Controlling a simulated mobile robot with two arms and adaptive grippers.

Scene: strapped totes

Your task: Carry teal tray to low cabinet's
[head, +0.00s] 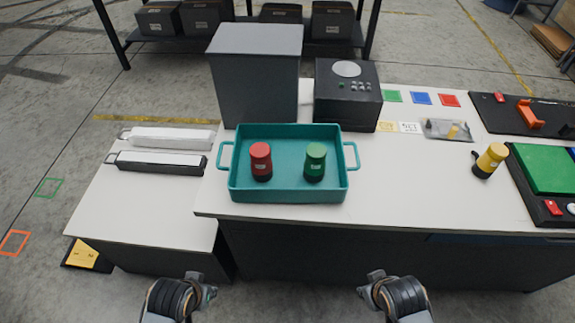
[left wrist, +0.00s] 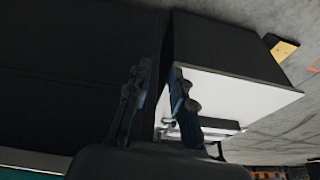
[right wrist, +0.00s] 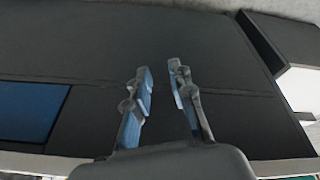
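The teal tray (head: 288,195) sits level on the taller white-topped bench, near its left front, with a handle at each side. A red-capped canister (head: 261,160) and a green-capped canister (head: 315,161) stand upright in it. The low cabinet (head: 140,205) adjoins the bench on the left; its white top is lower and bare toward the front. My left gripper (left wrist: 160,100) is open and empty, in front of the cabinet and bench fronts. My right gripper (right wrist: 163,95) is open and empty in front of the bench. Both are clear of the tray.
Two long white-topped bars (head: 165,139) lie at the back of the low cabinet. A tall grey box (head: 255,80) and a black device (head: 347,95) stand behind the tray. A yellow-capped canister (head: 490,160) stands on the bench's right, beside a green panel (head: 545,168).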

